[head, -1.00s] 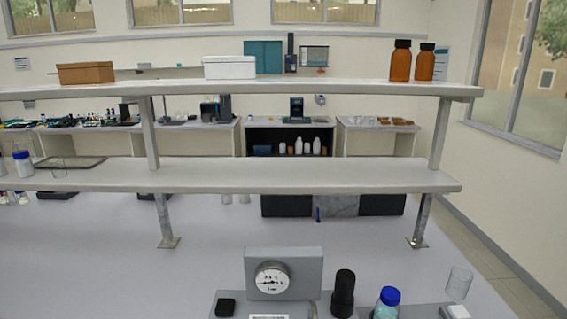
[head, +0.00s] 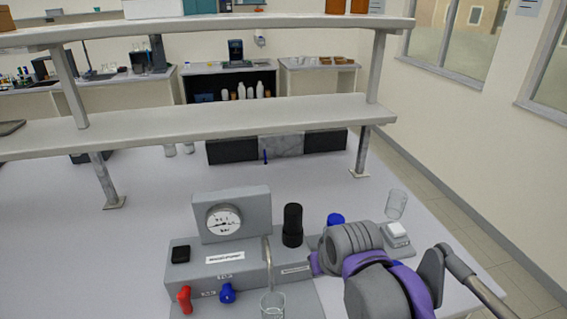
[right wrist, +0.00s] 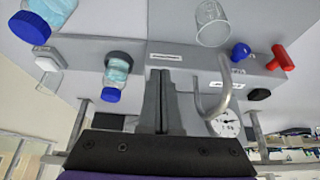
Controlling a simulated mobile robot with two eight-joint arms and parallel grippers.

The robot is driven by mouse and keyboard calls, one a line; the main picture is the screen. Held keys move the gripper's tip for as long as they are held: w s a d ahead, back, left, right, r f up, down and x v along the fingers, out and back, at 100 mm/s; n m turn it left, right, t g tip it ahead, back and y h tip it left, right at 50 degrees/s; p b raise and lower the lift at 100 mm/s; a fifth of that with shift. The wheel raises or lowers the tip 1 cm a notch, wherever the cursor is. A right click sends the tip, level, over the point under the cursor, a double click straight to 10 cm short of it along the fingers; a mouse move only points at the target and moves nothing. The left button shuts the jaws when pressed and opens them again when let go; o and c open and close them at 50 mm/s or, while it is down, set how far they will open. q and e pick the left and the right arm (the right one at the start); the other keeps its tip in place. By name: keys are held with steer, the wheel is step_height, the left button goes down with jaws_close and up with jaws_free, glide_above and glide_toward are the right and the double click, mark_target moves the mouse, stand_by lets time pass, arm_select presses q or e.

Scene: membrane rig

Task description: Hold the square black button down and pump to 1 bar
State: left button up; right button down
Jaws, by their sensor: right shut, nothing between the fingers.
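The grey rig (head: 210,268) stands on the bench, with a round white gauge (head: 224,220) on its upright panel; the gauge reading is too small to tell. The square black button (head: 180,254) is on the rig's left end, with nothing touching it. A tall black cylindrical knob (head: 292,226), likely the pump, stands on the right end. My right gripper (right wrist: 160,78) is shut and empty. In the right wrist view the gauge (right wrist: 226,124) and button (right wrist: 259,94) show to its right. In the head view my right arm hides its fingertips. My left gripper is out of view.
A red valve (head: 184,299) and a blue valve (head: 227,293) are on the rig's front. A bent metal spout (head: 268,258) is above a glass beaker (head: 273,306). Blue-capped bottles (right wrist: 115,75) stand near my right gripper. A shelf (head: 240,122) spans behind.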

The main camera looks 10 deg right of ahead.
steer(key=w+r+g, duration=0.1)
steer(key=w+r, duration=0.7)
steer(key=w, duration=0.3)
step_height(320, 180, up, 3)
steer(key=g, duration=0.1)
glide_above(292, 205)
steer(key=s, duration=0.1)
steer(key=shift+s+f+b, duration=0.15)
steer(key=shift+f+b, duration=1.1)
steer(key=shift+f, duration=0.45)
steer(key=shift+s+f+b, duration=0.1)
steer(key=shift+f+b, duration=1.1)
steer(key=shift+f, duration=0.45)
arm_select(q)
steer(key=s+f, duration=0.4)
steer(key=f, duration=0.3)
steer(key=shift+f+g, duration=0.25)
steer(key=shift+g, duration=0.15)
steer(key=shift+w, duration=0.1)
arm_select(e)
steer(key=shift+w, duration=0.1)
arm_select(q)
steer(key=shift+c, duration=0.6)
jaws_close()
